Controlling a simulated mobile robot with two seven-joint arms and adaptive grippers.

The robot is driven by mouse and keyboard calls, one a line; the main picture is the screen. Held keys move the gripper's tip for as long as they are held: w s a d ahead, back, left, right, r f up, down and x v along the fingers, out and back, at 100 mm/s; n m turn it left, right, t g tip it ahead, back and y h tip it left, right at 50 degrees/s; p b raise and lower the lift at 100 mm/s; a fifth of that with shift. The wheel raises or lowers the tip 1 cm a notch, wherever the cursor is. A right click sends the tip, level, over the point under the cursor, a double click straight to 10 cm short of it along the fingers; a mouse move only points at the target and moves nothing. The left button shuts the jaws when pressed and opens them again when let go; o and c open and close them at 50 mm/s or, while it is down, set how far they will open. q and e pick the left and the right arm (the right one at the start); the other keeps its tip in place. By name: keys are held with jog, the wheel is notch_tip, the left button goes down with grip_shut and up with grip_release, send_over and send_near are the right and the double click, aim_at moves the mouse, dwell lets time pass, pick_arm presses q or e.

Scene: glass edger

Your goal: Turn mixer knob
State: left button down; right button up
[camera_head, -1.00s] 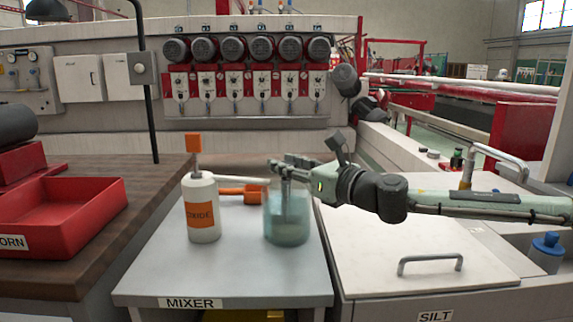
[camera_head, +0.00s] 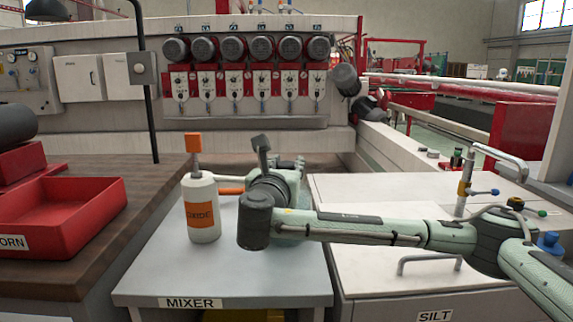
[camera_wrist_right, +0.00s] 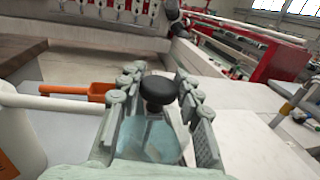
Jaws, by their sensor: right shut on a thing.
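The mixer knob, a round black knob, shows between my right gripper's fingers in the right wrist view (camera_wrist_right: 158,90). My right gripper (camera_wrist_right: 155,98) is shut on it, one finger on either side. Below is a bluish glass jar (camera_wrist_right: 150,138). In the head view, the jar (camera_head: 290,241) is mostly hidden behind my right wrist and forearm, and the knob is hidden. The right gripper (camera_head: 290,166) shows only partly there, behind the wrist. The jar stands on the grey table labelled MIXER (camera_head: 150,275). My left gripper is not in view.
A white OXIDE bottle (camera_head: 201,225) with an orange cap stands left of my wrist. An orange-handled tool (camera_head: 231,190) lies behind it. A red tray (camera_head: 85,235) is on the wooden bench at left. The SILT lid (camera_head: 375,270) has a raised handle.

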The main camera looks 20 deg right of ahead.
aim_at(278, 165)
jog(key=m+g+h, duration=0.2)
jog(key=g+h, duration=0.1)
jog(key=m+g+h, duration=0.2)
jog(key=m+h, duration=0.1)
jog(key=shift+a+f+m+g, duration=0.15)
jog(key=shift+m+g, duration=0.15)
jog(key=shift+g, duration=0.1)
jog(key=m+g+h, duration=0.1)
jog(key=g, duration=0.1)
jog(key=m+g+h, duration=0.1)
jog(key=m+g, duration=0.1)
jog(key=shift+w+g+h, duration=0.1)
jog(key=shift+g+h, duration=0.3)
jog(key=shift+r+m+g, duration=0.2)
jog(key=shift+m+g, duration=0.5)
jog(key=shift+d+r+g+h, duration=0.1)
jog(key=shift+d+g+h, duration=0.1)
jog(key=shift+g+h, duration=0.1)
jog(key=o, duration=1.2)
jog(key=shift+s+a, duration=0.25)
jog(key=shift+a, duration=1)
jog(key=shift+s+a, duration=0.2)
jog(key=shift+a, duration=1)
jog(key=shift+s+a, duration=0.25)
jog(key=shift+a, duration=1)
